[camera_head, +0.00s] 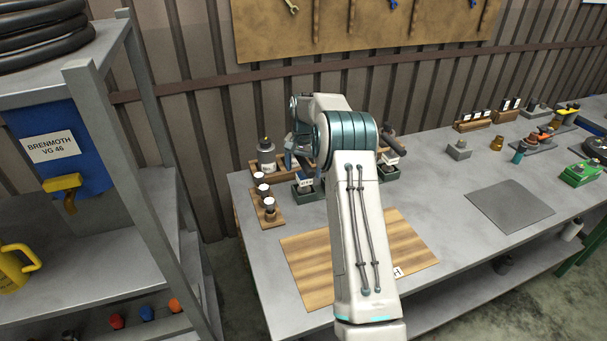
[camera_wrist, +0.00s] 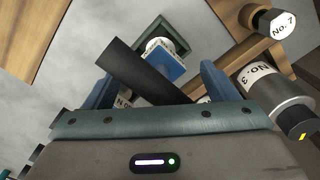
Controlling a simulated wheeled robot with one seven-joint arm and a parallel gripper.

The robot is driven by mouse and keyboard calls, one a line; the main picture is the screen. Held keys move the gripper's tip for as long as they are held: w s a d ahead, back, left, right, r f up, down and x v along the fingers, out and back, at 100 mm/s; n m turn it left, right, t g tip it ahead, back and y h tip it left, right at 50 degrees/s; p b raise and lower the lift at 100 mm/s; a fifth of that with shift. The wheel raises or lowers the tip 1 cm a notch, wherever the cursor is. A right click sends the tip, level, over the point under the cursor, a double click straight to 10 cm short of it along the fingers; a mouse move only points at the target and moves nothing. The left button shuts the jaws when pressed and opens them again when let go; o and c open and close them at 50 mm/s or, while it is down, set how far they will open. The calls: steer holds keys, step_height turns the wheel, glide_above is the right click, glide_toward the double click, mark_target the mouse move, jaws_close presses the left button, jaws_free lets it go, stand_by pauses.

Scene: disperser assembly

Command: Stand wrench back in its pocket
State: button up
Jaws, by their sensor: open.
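My gripper (camera_head: 300,160) is over the back left of the workbench, partly hidden by my arm. In the wrist view its two blue fingers (camera_wrist: 157,72) are spread apart. A dark flat bar (camera_wrist: 145,72), which looks like the wrench, lies slantwise across the gap between them; whether it touches either finger I cannot tell. Behind it is a blue block with a white round top (camera_wrist: 165,62), in a small green tray (camera_wrist: 182,47). A wooden rack (camera_wrist: 232,60) runs beside the fingers. The wrench's pocket cannot be made out.
White-topped pieces stand on a wooden holder (camera_head: 277,222) at left. A wooden board (camera_head: 305,265) and grey mat (camera_head: 510,207) are clear.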

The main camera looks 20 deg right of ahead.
step_height(320, 180, up, 8)
steer(key=shift+r+b, duration=0.15)
steer(key=shift+b, duration=0.2)
steer(key=shift+a+r, duration=0.1)
steer(key=shift+r, duration=0.65)
steer(key=s+a+r+n+t, duration=0.1)
steer(key=s+a+r, duration=0.25)
steer(key=s, duration=0.25)
steer(key=s+a+r+n, duration=0.2)
steer(key=s+a+r, duration=0.15)
steer(key=s, duration=0.25)
steer(key=s+a+r+n+t, duration=0.1)
steer(key=s+a+r, duration=0.25)
steer(key=s, duration=0.25)
steer(key=s+a+f+n, duration=0.1)
steer(key=s+f+n, duration=0.1)
steer(key=s, duration=0.9)
steer(key=s+a+f+n+t, duration=0.1)
steer(key=s+a+f+n, duration=0.1)
steer(key=s, duration=1)
steer(key=shift+s+a+f+t, duration=0.2)
steer(key=shift+f+t, duration=0.1)
steer(key=shift+f, duration=0.4)
